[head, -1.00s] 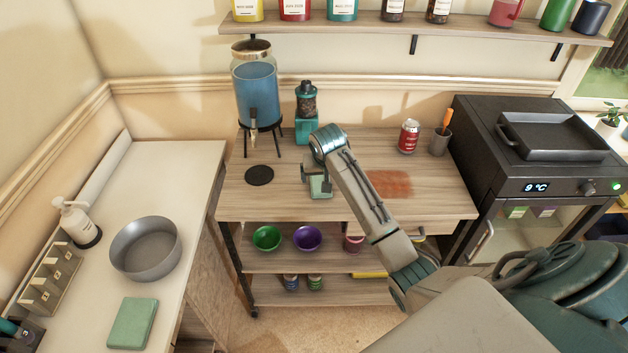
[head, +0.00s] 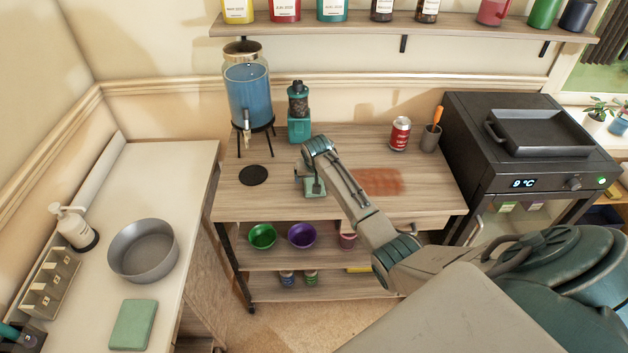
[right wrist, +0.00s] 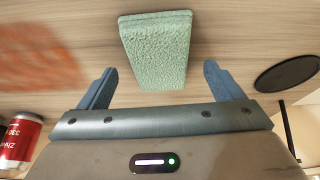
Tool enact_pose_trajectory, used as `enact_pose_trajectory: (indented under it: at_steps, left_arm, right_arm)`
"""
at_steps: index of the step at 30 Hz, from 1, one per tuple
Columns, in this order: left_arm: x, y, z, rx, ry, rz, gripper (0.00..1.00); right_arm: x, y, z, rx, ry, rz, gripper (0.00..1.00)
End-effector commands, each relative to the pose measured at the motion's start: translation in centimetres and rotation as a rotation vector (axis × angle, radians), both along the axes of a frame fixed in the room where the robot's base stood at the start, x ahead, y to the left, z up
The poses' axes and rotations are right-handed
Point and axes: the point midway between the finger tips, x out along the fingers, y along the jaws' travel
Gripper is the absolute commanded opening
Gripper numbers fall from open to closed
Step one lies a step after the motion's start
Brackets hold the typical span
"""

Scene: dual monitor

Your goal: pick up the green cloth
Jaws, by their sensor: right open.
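A light green, fuzzy cloth (head: 314,188) lies on the wooden top of the cart, near its front edge. In the right wrist view the cloth (right wrist: 157,50) lies ahead, between the lines of the two fingers. My right gripper (right wrist: 160,68) is open and empty, its blue fingers apart on either side of the cloth's near end. In the head view my right gripper (head: 311,178) is over the cloth and partly hides it. I cannot tell the exact height gap. My left gripper is not in view.
A round black mat (head: 253,175) lies left of the cloth and a reddish stain (head: 380,181) right of it. A drink dispenser (head: 248,95), a teal grinder (head: 299,115) and a red can (head: 400,133) stand behind. A flat green item (head: 133,325) lies on the left counter.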

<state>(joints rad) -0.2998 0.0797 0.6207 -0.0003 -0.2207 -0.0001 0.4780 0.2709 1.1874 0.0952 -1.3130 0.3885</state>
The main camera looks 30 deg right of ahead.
Motion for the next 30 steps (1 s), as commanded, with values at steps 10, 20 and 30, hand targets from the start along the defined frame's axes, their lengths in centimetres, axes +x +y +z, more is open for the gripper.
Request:
enact_pose_trajectory:
  at_steps: [10, 20, 30]
  left_arm:
    - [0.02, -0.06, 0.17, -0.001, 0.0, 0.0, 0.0]
    - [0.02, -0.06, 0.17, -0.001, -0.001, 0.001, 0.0]
    - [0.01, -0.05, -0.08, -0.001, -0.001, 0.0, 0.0]
  right_arm:
    - [0.29, -0.15, -0.98, -0.001, -0.001, 0.001, 0.87]
    - [0.28, -0.16, -0.94, -0.001, -0.001, 0.001, 0.39]
    - [0.3, -0.18, -0.59, 0.0, -0.001, 0.0, 0.39]
